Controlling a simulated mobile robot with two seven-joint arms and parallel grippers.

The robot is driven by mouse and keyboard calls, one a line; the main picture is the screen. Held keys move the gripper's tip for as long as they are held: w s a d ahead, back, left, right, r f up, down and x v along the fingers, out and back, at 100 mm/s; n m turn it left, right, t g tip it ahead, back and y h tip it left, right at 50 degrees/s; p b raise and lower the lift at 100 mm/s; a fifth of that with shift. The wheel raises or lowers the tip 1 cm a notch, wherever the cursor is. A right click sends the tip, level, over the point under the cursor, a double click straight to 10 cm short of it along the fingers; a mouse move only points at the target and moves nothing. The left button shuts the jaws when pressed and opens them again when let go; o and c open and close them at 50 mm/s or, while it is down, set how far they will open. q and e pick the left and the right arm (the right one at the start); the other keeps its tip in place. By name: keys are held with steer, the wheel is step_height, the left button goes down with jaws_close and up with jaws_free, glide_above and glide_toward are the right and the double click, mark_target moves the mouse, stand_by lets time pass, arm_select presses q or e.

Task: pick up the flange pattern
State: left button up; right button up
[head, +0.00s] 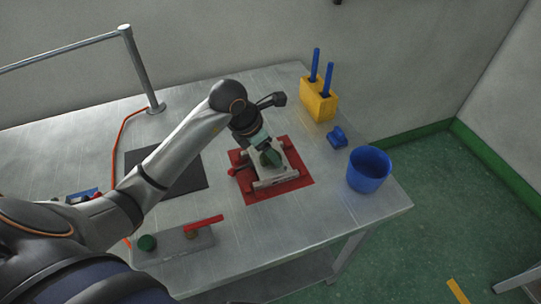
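My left gripper (263,146) reaches down over a pale mold (275,182) on a red mat (302,182). A dark green piece (271,157) shows at the gripper's tip, over the middle of the mold. It may be the flange pattern, but its shape is mostly hidden by the gripper and wrist. I cannot tell whether the fingers touch it or are closed on it. My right gripper is not in view.
A blue bucket (369,170) stands at the right table edge. A small blue part (337,137) and a yellow block (319,102) holding two blue-handled tools are behind it. A grey panel (176,245) with a green button and red lever is at front. A dark mat (188,178) lies left.

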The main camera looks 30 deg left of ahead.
arm_select(q)
jaws_close()
stand_by(0.3)
steer(key=shift+r, duration=0.15)
steer(key=shift+r, duration=0.3)
step_height(320, 180, up, 2)
steer(key=shift+w+r+b, duration=0.1)
steer(key=shift+r+b, duration=0.05)
steer(key=shift+b, duration=0.25)
steer(key=s+d+r, duration=0.7)
steer(key=s+r, duration=0.3)
steer(key=s, duration=0.2)
steer(key=shift+s+p, duration=0.25)
steer(key=shift+p, duration=0.05)
